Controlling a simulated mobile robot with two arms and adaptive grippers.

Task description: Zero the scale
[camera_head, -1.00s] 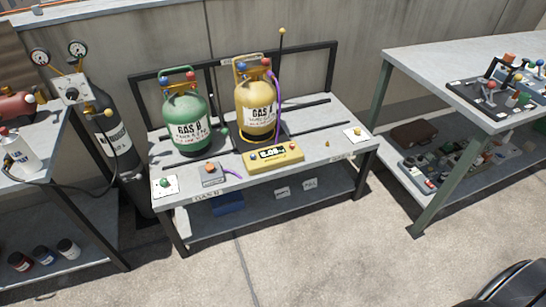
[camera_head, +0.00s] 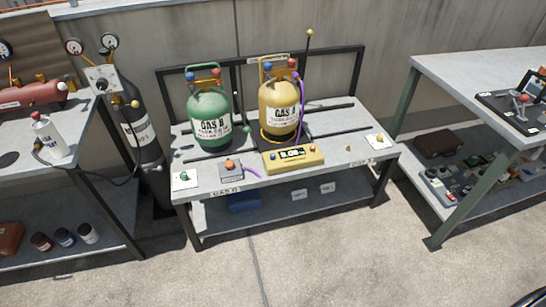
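The scale's yellow display unit (camera_head: 293,157) sits at the front of the middle bench, with a lit readout that looks like 9.08, though it is small. A red knob and a yellow-orange knob show on its face. The yellow gas cylinder (camera_head: 280,112) stands upright behind it on a dark scale platform, mostly hidden under the cylinder. A purple hose runs down the cylinder's right side. The green gas cylinder (camera_head: 210,120) stands upright to its left. Neither of my grippers is in view.
A small grey box with an orange knob (camera_head: 230,167) and white cards lie along the bench's front edge. A dark nitrogen cylinder (camera_head: 138,128) stands left, beside a left bench (camera_head: 85,158). A right bench (camera_head: 470,75) holds tools. The concrete floor in front is clear.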

